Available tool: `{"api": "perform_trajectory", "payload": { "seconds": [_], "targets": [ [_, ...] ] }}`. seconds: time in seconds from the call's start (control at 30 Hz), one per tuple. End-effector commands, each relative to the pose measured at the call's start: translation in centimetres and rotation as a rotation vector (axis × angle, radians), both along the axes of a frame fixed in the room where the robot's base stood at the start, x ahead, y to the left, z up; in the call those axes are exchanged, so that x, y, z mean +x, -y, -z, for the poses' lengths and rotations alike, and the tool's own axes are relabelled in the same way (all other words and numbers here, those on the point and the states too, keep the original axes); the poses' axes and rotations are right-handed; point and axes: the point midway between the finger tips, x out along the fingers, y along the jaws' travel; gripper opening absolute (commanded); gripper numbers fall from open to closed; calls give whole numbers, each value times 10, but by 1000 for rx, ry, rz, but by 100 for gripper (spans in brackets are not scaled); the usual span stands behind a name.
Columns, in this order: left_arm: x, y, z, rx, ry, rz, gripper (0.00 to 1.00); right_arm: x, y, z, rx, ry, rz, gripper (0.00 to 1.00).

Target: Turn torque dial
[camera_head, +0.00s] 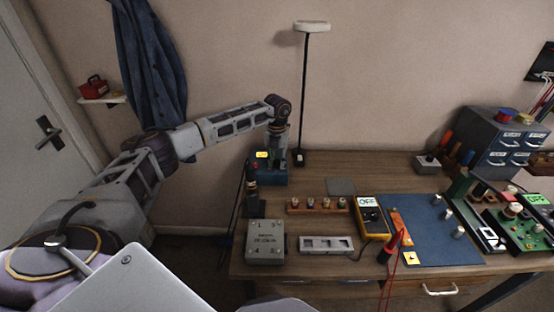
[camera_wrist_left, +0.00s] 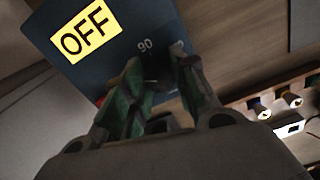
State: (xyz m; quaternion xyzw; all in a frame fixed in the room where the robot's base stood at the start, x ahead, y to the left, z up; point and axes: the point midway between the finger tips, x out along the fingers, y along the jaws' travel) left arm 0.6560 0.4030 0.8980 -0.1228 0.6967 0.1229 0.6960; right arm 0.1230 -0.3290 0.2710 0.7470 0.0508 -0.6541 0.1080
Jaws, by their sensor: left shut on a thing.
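A dark blue box (camera_head: 274,178) with a small yellow display (camera_head: 262,154) stands at the back left of the workbench. In the left wrist view, its dark panel (camera_wrist_left: 145,18) shows a yellow display reading OFF (camera_wrist_left: 86,31) and a printed 90 (camera_wrist_left: 145,46). My left gripper (camera_wrist_left: 160,72) points down at this panel with its fingers close together. It is shut on the torque dial, which is mostly hidden between the fingers. In the head view, my left gripper (camera_head: 281,150) is over the box and its fingertips are hard to make out. My right gripper is not in view.
A row of small knobs on an orange block (camera_head: 318,206) is right of the box. A grey box (camera_head: 265,242), a yellow multimeter (camera_head: 371,217) and a blue mat (camera_head: 440,250) lie nearer and further right. A thin lamp (camera_head: 304,95) stands just behind the box.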

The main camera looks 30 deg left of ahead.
Motion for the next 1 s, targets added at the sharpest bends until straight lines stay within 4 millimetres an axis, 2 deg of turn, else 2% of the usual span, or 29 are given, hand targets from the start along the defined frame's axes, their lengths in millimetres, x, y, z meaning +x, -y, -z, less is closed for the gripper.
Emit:
{"api": "perform_trajectory", "payload": {
  "seconds": [0.27, 0.7, 1.0],
  "targets": [
    [1, 0, -2, 0, 3, 213, 4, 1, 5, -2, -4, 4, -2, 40],
    [1, 0, -2, 1, 4, 555, 4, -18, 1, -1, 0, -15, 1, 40],
    [1, 0, -2, 1, 4, 788, 4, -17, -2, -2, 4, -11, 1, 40]
  ]
}}
